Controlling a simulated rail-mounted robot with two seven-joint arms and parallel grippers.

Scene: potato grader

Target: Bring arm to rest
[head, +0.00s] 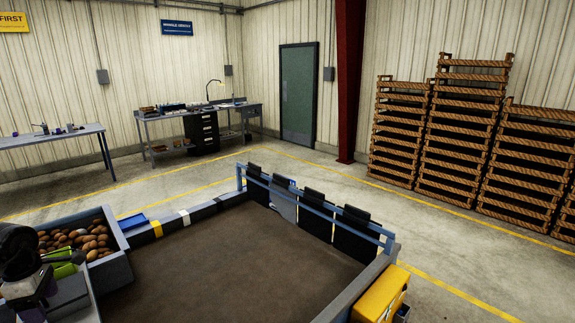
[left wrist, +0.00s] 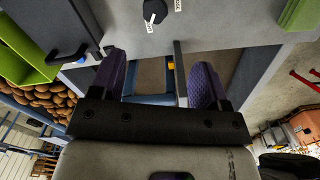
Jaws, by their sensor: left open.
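My left gripper is open and empty in the left wrist view (left wrist: 161,65), its two purple finger pads well apart. Between and beyond them is a grey panel (left wrist: 215,30) with a black knob (left wrist: 154,12) and small white labels. In the head view my left arm comes in at the lower left edge; a little purple of the gripper (head: 45,285) shows beside a green scoop-like part (head: 64,265), and the rest is hidden or cut off. I cannot tell whether it touches anything. My right gripper is not in view.
A bin of potatoes (head: 88,240) lies just beyond my left arm. The brown grader bed (head: 225,265) is empty, with a blue rail and black flaps (head: 314,203) at its far side. A yellow box (head: 380,293) is at its right corner. Wooden crates (head: 462,130) stand far right.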

